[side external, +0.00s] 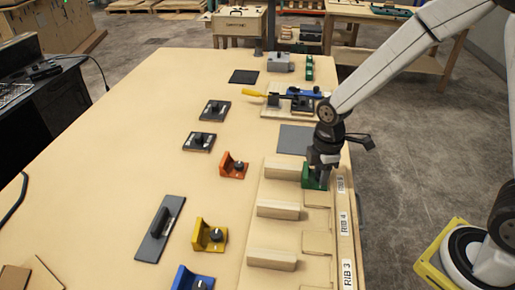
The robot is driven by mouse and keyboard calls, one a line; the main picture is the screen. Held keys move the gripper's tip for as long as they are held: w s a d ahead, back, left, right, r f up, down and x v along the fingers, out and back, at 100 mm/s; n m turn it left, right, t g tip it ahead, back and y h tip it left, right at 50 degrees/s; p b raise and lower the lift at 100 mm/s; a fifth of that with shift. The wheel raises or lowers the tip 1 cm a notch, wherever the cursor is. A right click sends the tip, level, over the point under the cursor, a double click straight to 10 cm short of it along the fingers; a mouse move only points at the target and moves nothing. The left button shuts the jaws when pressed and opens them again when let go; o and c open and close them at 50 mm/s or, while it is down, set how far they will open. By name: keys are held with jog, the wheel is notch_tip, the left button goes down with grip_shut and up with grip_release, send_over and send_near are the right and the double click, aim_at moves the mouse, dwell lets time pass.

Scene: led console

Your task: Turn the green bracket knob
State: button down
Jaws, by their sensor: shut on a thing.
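The green bracket (309,181) stands at the far end of the wooden rib fixture, near the table's right edge. My gripper (322,177) points down right over it, with its fingers at the bracket's knob. It is shut, and the knob itself is hidden by the fingers. The bracket's lower part and left side still show. I cannot tell from this view how far the knob is turned.
An orange bracket (233,166), a yellow bracket (209,236) and a blue bracket (192,280) stand left of the fixture (257,222). Wooden blocks (278,208) rise beside the green bracket. A yellow-handled tool (256,93) lies behind.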

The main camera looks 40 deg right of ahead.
jog(key=n, duration=0.4)
jog(key=shift+s+f+n, duration=0.1)
jog(key=shift+f+n, duration=0.05)
jog(key=shift+n, duration=0.25)
jog(key=c, duration=0.7)
grip_release()
jog(key=shift+o, duration=0.2)
jog(key=shift+r, duration=0.2)
jog(key=shift+r, duration=3.8)
